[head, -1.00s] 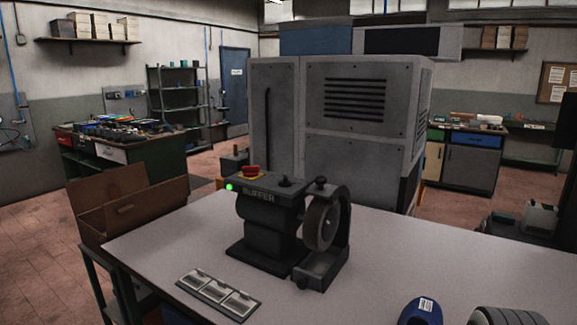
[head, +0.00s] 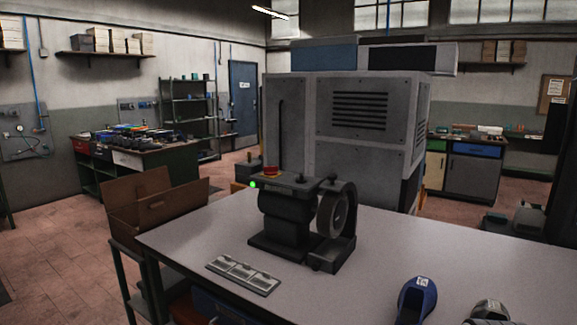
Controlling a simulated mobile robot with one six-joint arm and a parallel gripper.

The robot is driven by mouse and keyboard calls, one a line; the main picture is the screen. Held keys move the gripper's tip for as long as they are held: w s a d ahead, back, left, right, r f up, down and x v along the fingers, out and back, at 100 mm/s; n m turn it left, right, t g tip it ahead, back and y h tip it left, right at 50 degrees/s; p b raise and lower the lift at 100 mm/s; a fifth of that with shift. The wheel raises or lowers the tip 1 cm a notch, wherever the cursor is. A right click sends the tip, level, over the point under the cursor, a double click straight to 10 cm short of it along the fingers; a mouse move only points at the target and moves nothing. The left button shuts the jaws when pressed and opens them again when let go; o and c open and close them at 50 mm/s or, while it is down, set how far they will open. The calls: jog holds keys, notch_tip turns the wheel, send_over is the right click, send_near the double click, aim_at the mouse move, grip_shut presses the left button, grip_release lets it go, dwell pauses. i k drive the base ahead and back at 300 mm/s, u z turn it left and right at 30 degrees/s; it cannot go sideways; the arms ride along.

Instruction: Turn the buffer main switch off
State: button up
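The buffer (head: 287,215) is a dark bench machine on the light grey table, near the middle of the head view. Its grinding wheel (head: 333,215) is on its right side. A red button on a yellow base (head: 270,172) sits on top at the left. A green light (head: 253,184) glows at the left edge of the buffer's top. A small dark knob or switch (head: 300,178) stands on the top; its position is too small to tell.
The table (head: 430,240) has free room right of the buffer. A panel with three plates (head: 243,274) lies in front of it. A blue object (head: 416,300) and a grey rounded object (head: 490,312) are at the front right. An open cardboard box (head: 155,205) stands at the left.

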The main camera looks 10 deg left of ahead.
aim_at(271, 169)
jog(key=u, duration=2.6)
jog(key=i, duration=2.55)
jog(key=z, duration=3.2)
jog(key=i, duration=0.2)
jog(key=z, duration=0.05)
